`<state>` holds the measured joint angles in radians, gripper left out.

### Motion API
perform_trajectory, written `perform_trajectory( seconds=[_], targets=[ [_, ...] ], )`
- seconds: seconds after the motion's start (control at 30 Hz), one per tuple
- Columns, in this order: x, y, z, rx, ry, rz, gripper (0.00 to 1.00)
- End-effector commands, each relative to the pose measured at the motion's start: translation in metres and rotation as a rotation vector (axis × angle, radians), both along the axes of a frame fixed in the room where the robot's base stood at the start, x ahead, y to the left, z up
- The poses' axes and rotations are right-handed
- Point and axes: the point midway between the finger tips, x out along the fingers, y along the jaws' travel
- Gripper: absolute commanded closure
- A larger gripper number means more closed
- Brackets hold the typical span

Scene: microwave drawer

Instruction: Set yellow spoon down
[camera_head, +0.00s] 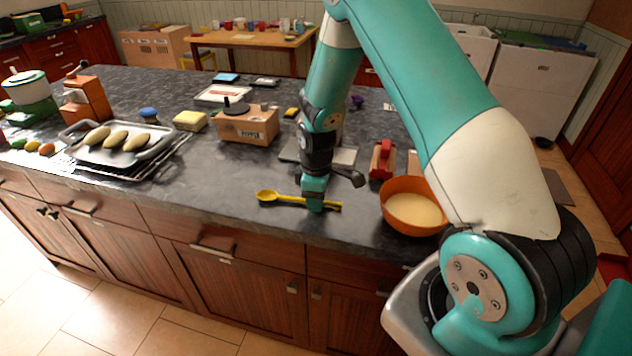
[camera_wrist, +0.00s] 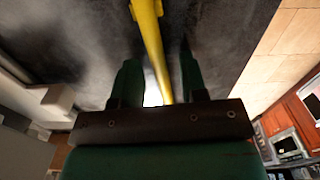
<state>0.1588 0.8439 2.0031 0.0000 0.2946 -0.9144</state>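The yellow spoon (camera_head: 270,196) lies across the dark counter near its front edge, its bowl to the left. My gripper (camera_head: 314,206) points down over the spoon's handle, close to the counter top. In the wrist view, the spoon's handle (camera_wrist: 152,42) runs between the two green fingers of my gripper (camera_wrist: 159,75). The fingers stand apart, with a gap on each side of the handle.
An orange bowl (camera_head: 390,214) with pale contents stands just right of my gripper. A red-handled object (camera_head: 382,160) is behind it. A cardboard box (camera_head: 246,125) and a metal tray (camera_head: 158,151) lie to the left. The counter left of the spoon is clear.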

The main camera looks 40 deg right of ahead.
Motion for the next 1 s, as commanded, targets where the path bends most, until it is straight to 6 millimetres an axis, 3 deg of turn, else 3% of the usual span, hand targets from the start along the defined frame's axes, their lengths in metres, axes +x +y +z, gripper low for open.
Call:
perform_trajectory(
  seconds=[0.27, 0.5, 0.7, 0.9, 1.0],
  targets=[
    [0.005, 0.004, 0.039, -0.002, -0.010, 0.001, 0.61],
    [0.006, 0.005, 0.104, -0.001, -0.008, 0.000, 0.61],
    [0.006, 0.005, 0.147, -0.001, -0.006, 0.000, 0.61],
    [0.005, 0.006, 0.170, 0.001, -0.001, 0.000, 0.61],
    [-0.004, 0.024, 0.182, 0.017, -0.015, -0.003, 0.61]
  ],
)
